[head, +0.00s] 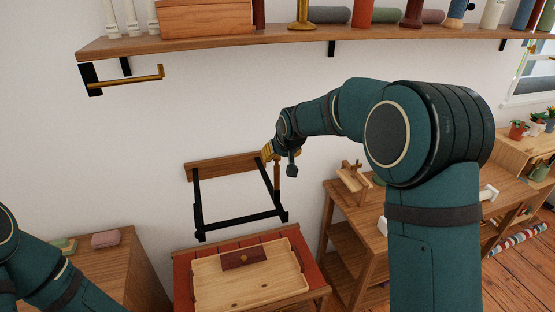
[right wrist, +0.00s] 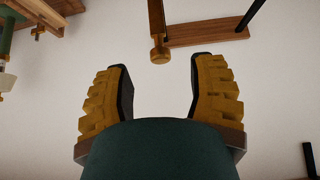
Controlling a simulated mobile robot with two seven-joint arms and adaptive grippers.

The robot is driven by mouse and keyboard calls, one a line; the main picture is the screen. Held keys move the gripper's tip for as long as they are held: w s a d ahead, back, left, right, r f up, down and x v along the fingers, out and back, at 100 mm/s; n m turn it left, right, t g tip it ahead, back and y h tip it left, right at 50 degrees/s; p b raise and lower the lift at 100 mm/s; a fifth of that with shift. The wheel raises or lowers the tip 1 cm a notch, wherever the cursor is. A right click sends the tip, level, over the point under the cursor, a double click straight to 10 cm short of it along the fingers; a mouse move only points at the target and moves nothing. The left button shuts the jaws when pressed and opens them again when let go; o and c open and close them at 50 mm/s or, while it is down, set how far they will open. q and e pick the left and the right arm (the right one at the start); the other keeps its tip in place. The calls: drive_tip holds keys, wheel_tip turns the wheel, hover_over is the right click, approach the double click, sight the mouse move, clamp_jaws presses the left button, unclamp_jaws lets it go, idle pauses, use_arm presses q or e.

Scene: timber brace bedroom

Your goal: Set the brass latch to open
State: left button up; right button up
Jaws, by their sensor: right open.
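A wooden wall board (head: 222,165) carries a black folding frame (head: 240,222). At its right end hangs a narrow brown lever (head: 277,178), which looks like the latch. In the right wrist view the lever (right wrist: 158,25) has a brass-coloured end (right wrist: 160,54) and sits beside the board (right wrist: 208,32). My right gripper (head: 281,153) is at the board's right end, partly hiding the lever's top. In the wrist view my right gripper (right wrist: 160,78) is open and empty, with the brass end just ahead of the gap between its fingers. My left gripper is out of view.
A brass rod on a black bracket (head: 130,76) sticks out under the shelf (head: 215,42). Below the frame, a wooden tray (head: 213,282) holds a dark red block (head: 243,259). A wooden bench (head: 345,235) with small items stands to the right.

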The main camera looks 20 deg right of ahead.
drive_tip(key=v, duration=0.4)
drive_tip(key=shift+s+r, duration=0.15)
drive_tip(key=shift+r, duration=0.1)
drive_tip(key=s+a+f+g+y+b, duration=0.1)
drive_tip(key=s+f, duration=0.2)
drive_tip(key=f, duration=0.6)
drive_tip(key=s+a+f+g+b, duration=0.15)
drive_tip(key=s+f, duration=0.25)
drive_tip(key=f, duration=0.5)
drive_tip(key=s+a+f+y+b, duration=0.1)
drive_tip(key=s+a+f, duration=0.15)
drive_tip(key=f, duration=0.65)
drive_tip(key=s+a+f+m+g+y+b, duration=0.1)
drive_tip(key=s+a+f+b, duration=0.1)
drive_tip(key=s+f, duration=0.6)
drive_tip(key=s+a+f+m+g+b, duration=0.1)
drive_tip(key=s+a+f+g+b, duration=0.1)
drive_tip(key=s+f, duration=0.6)
drive_tip(key=s+a, duration=0.1)
drive_tip(key=s, duration=0.4)
drive_tip(key=shift+y, duration=0.4)
